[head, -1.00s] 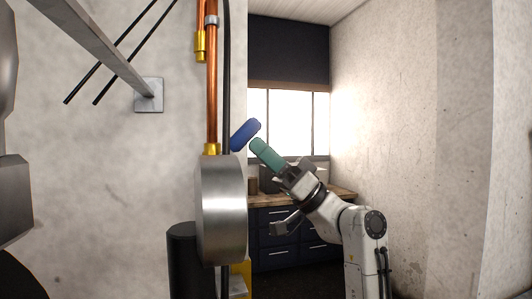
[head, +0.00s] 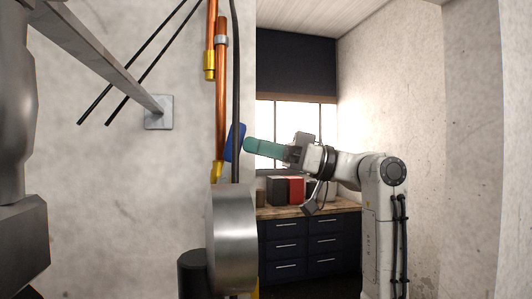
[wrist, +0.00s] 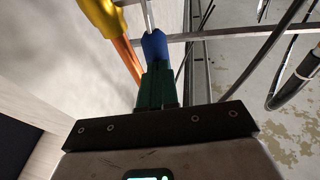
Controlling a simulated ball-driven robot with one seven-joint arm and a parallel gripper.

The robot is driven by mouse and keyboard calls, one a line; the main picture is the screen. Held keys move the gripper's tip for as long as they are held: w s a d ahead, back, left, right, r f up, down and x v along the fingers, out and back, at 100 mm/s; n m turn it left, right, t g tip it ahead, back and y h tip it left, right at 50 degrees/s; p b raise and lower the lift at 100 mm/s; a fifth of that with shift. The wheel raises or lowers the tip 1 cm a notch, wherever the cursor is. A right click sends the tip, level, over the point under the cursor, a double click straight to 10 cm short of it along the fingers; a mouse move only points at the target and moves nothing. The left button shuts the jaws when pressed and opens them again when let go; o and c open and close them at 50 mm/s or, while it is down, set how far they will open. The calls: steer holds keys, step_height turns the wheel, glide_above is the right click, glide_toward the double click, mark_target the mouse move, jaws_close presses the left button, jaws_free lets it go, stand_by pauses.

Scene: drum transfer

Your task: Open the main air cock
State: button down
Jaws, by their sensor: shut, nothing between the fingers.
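A blue handle (head: 235,142), which looks like the cock's lever grip, stands nearly upright beside the copper pipe in the head view. In the wrist view the blue handle (wrist: 154,46) lies at the tips of my green fingers, with a metal bar beyond it. My gripper (head: 247,146) is shut, its green fingers pointing left at the handle's right side. It also shows in the wrist view (wrist: 155,68). The fingertips are at or very near the handle; I cannot tell if they touch. The cock's body is not clearly seen.
The copper pipe (head: 221,95) with brass fittings (head: 216,172) and a black cable (head: 236,90) run down the wall's edge. A metal drum shape (head: 231,238) is below. A grey bracket (head: 100,62) juts from the wall at left. A drawer cabinet (head: 300,240) stands behind.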

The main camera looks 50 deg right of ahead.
steer(key=shift+w+a+r+g+h+p, duration=0.35)
steer(key=shift+w+a+r+g, duration=0.2)
steer(key=shift+a+r+g, duration=0.25)
steer(key=shift+a, duration=0.15)
